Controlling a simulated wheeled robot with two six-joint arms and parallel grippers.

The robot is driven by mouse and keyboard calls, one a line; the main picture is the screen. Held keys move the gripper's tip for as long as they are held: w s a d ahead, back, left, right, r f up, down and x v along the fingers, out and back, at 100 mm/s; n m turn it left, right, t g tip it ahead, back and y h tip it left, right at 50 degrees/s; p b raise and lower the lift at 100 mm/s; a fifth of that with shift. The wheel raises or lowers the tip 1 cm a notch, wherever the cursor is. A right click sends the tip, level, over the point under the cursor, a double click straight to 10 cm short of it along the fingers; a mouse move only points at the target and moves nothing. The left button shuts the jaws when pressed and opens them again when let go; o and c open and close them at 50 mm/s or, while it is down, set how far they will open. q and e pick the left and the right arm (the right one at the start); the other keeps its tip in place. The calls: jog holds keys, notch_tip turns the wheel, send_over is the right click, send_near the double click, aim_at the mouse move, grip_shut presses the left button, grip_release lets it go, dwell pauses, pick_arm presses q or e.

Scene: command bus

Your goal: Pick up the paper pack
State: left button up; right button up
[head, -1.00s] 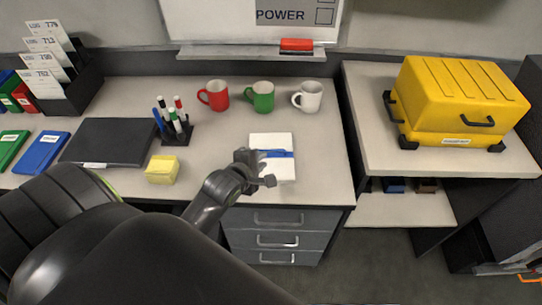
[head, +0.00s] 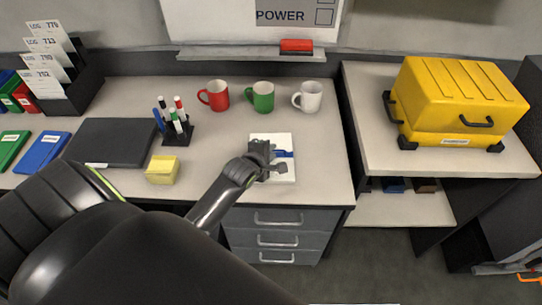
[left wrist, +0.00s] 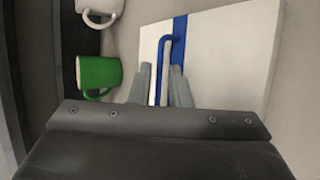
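The paper pack (head: 285,140) is a flat white block with a blue band and a raised blue handle. It lies on the desk near its right front edge. My left gripper (head: 275,158) is over the pack and hides part of it and its band. In the left wrist view the pack (left wrist: 225,50) shows with the blue handle (left wrist: 163,62) upper middle. The two fingers of my left gripper (left wrist: 160,85) are apart, with part of the handle showing between them. I cannot tell whether they touch it. My right gripper is not in view.
Red (head: 214,96), green (head: 260,97) and white (head: 309,97) mugs stand behind the pack. A pen holder (head: 178,134), yellow notes (head: 162,170) and a black folder (head: 110,142) are to the left. A yellow case (head: 460,95) sits on the right-hand shelf unit.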

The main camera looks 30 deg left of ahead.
pick_arm(q)
grip_shut()
jog(key=shift+r, duration=0.1)
